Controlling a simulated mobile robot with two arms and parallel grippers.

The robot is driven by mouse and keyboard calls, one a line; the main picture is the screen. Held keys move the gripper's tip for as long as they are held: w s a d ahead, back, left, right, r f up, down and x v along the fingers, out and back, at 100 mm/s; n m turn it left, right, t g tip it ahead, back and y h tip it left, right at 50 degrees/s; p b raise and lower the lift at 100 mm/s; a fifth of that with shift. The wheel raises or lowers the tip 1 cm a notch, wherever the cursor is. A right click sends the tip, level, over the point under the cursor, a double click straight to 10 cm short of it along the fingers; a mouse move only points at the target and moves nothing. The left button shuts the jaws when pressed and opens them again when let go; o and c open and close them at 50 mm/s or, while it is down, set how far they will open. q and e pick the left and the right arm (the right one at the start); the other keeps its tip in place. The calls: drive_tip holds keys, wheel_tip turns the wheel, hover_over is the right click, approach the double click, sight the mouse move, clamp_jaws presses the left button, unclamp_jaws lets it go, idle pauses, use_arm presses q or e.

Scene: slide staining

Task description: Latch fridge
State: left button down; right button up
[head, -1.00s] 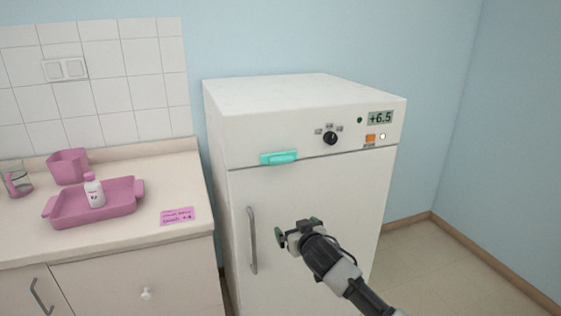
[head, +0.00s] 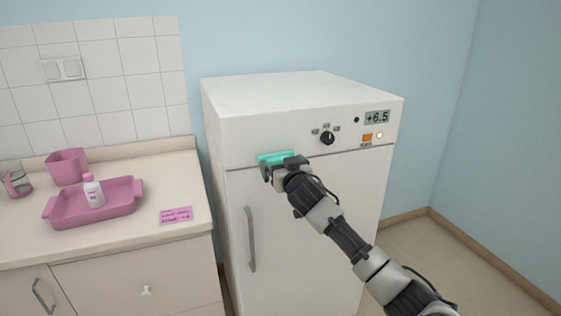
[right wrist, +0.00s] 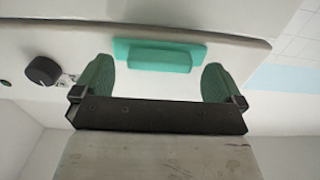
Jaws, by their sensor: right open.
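The white fridge (head: 300,215) stands with its door shut, and a grey vertical handle (head: 251,240) is on the door's left side. In the right wrist view the latch (right wrist: 160,56) lies between and just beyond the two green fingertips, which are spread apart and empty. I cannot tell whether they touch it. My left gripper is not in view.
The fridge's top panel has a black knob (head: 327,138), a display (head: 377,117) reading +6.5 and an orange button (head: 367,137). On the left, a counter (head: 120,245) holds a pink tray (head: 70,211) with a white bottle (head: 93,190). The floor right of the fridge is clear.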

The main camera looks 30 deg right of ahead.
drive_tip(key=shift+x, duration=0.8)
drive_tip(key=shift+s, duration=0.1)
drive_tip(key=c, duration=0.9)
